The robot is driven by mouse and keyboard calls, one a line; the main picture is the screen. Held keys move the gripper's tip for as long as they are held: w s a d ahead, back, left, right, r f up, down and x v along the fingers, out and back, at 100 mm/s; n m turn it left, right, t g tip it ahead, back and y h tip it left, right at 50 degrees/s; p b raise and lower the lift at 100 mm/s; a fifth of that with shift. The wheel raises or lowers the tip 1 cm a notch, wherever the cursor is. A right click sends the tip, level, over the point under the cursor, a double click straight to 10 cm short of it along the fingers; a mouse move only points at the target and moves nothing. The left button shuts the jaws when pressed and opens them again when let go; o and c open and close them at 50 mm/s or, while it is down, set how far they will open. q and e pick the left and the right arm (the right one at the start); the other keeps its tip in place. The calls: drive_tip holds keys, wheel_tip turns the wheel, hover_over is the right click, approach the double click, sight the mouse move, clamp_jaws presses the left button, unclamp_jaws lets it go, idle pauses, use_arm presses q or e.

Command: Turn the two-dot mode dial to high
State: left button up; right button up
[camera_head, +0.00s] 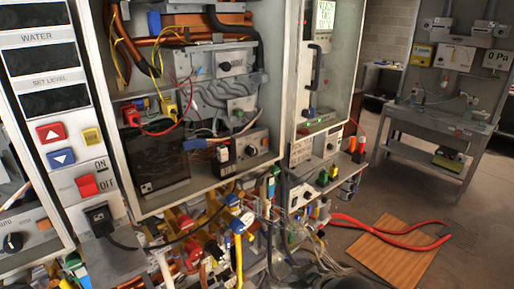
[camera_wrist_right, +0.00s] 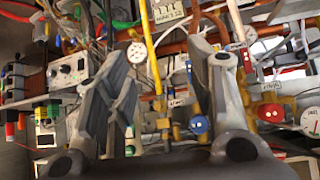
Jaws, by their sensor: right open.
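Several dark dials show in the head view. One knob (camera_head: 225,66) is on a light panel in the upper open cabinet. Another knob (camera_head: 251,150) is on a grey box at the cabinet's lower right. A third black knob (camera_head: 12,241) is at the lower left edge. The dot markings are too small to read, so I cannot tell which is the two-dot mode dial. My right gripper (camera_wrist_right: 165,75) shows in the right wrist view with its two fingers spread apart and nothing between them. Pipes and valves lie beyond it. My left gripper is in neither view.
Dense pipes, valves and cables (camera_head: 215,235) crowd the area below the cabinet. A control panel with a red switch (camera_head: 87,185) stands at left. A wooden board (camera_head: 395,252) lies on the floor at right, with a grey workbench (camera_head: 440,130) behind.

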drive_tip(key=w+a+r+n+t+y, duration=0.2)
drive_tip(key=w+r, duration=0.9)
drive_tip(key=r, duration=0.1)
drive_tip(key=t, duration=0.2)
approach(255, 153)
drive_tip(key=shift+n+y, duration=0.3)
drive_tip(key=shift+y, duration=0.1)
drive_tip(key=p+x, duration=0.4)
drive_tip(key=x, duration=0.3)
drive_tip(key=shift+d, duration=0.2)
drive_tip(key=shift+p+x, duration=0.3)
drive_tip(key=shift+x, duration=0.7)
drive_tip(key=shift+f, duration=0.1)
drive_tip(key=c, duration=1)
drive_tip(key=shift+d+m+g+y+b, duration=0.15)
drive_tip(key=shift+m+g+y+b, duration=0.55)
drive_tip(key=shift+m, duration=0.7)
drive_tip(key=shift+c, duration=0.2)
